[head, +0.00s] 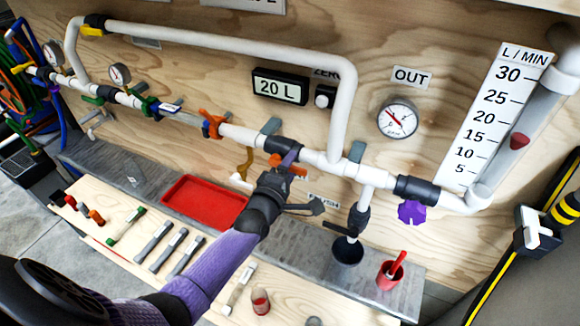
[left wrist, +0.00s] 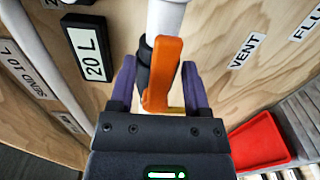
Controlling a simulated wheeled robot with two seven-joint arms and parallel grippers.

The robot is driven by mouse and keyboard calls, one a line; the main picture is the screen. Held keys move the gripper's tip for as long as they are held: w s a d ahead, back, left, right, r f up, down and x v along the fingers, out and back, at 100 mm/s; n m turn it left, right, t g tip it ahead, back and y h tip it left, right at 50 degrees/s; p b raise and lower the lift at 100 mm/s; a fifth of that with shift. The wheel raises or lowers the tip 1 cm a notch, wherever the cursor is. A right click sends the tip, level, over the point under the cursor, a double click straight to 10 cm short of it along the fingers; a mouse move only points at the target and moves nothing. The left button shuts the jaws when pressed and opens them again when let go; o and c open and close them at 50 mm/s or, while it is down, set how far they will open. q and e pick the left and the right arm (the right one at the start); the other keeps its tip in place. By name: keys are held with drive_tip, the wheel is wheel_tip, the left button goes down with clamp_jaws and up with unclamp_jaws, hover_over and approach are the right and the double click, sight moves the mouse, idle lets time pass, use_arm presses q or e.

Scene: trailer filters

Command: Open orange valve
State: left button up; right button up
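The orange valve handle (left wrist: 163,75) stands on a black valve body (left wrist: 145,60) on a white pipe in the left wrist view. In the head view only a small orange part (head: 275,160) shows beside my gripper; the rest is hidden behind it. My left gripper (head: 288,152) is at the pipe, below the grey display. In the left wrist view its two purple fingers (left wrist: 158,88) stand apart on either side of the handle. The right finger is close to the handle, and the left one is beside the black body. My right gripper is not in view.
Another orange handle (head: 213,125) sits farther left on the pipe, and a purple knob (head: 411,211) to the right. A vertical flow tube (head: 525,120) stands at right.

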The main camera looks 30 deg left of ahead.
use_arm(q)
drive_tip(key=s+p, duration=0.1)
drive_tip(key=s, duration=0.9)
drive_tip(key=shift+d+p, duration=0.3)
